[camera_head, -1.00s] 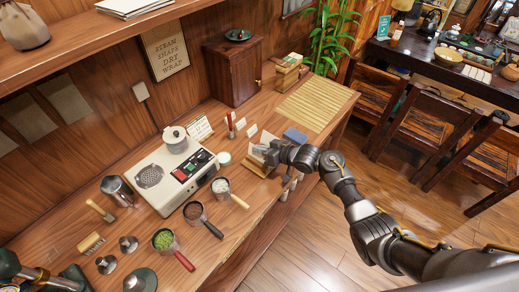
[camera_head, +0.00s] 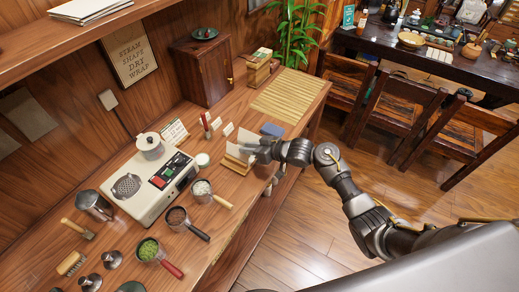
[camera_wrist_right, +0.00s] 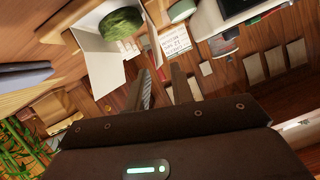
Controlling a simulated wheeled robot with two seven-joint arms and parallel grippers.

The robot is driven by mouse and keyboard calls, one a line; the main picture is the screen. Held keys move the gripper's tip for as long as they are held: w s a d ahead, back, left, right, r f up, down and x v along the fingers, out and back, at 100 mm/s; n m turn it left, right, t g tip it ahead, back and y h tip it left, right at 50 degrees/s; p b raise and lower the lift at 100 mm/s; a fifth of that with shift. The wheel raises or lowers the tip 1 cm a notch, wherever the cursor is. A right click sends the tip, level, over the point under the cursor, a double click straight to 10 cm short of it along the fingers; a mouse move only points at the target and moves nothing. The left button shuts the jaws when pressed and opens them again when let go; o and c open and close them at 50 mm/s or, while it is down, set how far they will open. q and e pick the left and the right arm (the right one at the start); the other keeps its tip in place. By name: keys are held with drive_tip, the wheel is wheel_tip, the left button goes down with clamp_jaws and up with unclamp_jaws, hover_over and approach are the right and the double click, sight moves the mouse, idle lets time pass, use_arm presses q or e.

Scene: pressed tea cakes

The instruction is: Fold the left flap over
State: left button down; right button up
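The white wrapping paper (camera_head: 238,150) stands with raised flaps on a small wooden stand (camera_head: 236,165) near the table's right front edge. In the right wrist view the paper (camera_wrist_right: 95,52) is spread around a dark green pressed tea cake (camera_wrist_right: 122,25), and a narrow white flap (camera_wrist_right: 153,40) stands beside the cake. My right gripper (camera_head: 262,151) is at the paper's right side in the head view. In the right wrist view its two fingers (camera_wrist_right: 163,72) are apart, with the flap's end close to their tips; contact is unclear. My left gripper is out of view.
A blue block (camera_head: 271,129) and a bamboo mat (camera_head: 290,97) lie behind my right gripper. Small white cards (camera_head: 228,129) stand behind the paper.

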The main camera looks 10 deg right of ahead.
drive_tip(key=v, duration=0.6)
drive_tip(key=shift+b, duration=0.35)
